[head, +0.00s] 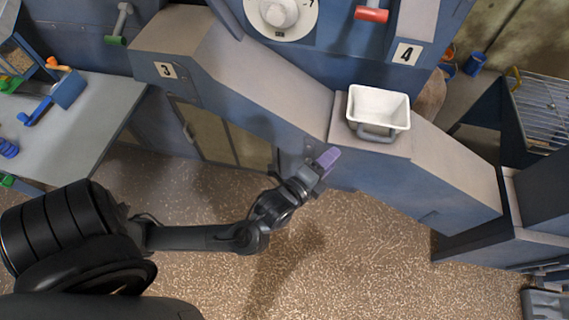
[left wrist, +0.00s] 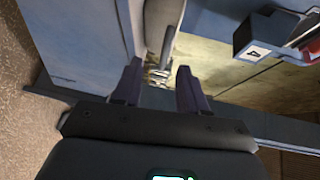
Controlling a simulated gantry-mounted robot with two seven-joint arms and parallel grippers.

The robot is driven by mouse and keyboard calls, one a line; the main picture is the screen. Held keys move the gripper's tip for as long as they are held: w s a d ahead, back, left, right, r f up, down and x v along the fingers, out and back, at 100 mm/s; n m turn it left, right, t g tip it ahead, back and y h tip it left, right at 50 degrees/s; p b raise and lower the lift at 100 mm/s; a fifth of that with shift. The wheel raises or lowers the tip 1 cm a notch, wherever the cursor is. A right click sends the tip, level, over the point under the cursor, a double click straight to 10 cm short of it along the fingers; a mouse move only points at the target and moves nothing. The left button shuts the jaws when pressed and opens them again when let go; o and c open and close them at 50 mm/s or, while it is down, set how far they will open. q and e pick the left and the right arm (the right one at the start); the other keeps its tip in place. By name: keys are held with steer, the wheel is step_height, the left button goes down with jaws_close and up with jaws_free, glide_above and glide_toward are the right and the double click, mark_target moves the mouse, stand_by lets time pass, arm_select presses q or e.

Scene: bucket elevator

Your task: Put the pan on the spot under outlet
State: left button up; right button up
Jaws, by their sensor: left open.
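The pan (head: 379,93) is a white, rectangular, open tray with a grey handle on its near side. In the head view it sits upright on the flat top of the blue-grey housing (head: 345,145), below the part labelled 4 (head: 407,54). It looks empty. My left gripper (head: 328,158) is open and empty, in front of the housing, to the lower left of the pan and apart from it. In the left wrist view its two fingers (left wrist: 158,87) stand apart. I cannot make out the pan for sure there. My right gripper is not in view.
Sloping housing tops run down from both sides of the flat top. A blue-grey table (head: 85,125) with colored tools stands at the left. A red-handled lever (head: 371,14) is above the pan. A wire rack (head: 545,105) is at the right. The speckled floor (head: 340,255) is clear.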

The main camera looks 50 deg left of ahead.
arm_select(q)
steer(key=s+f+n+g+h, duration=0.1)
steer(key=s+f+n+g, duration=0.4)
steer(key=s, duration=0.4)
steer(key=s+f+n+g+h, duration=0.1)
steer(key=s+f+n+g, duration=0.5)
steer(key=s+n, duration=0.3)
steer(key=shift+s+d+f+n+g, duration=0.2)
steer(key=shift+s+f+n+g, duration=0.1)
steer(key=shift+g, duration=0.6)
steer(key=shift+r, duration=0.2)
step_height(320, 180, up, 39)
steer(key=p, duration=3.9)
steer(key=shift+f, duration=0.15)
steer(key=shift+c, duration=0.4)
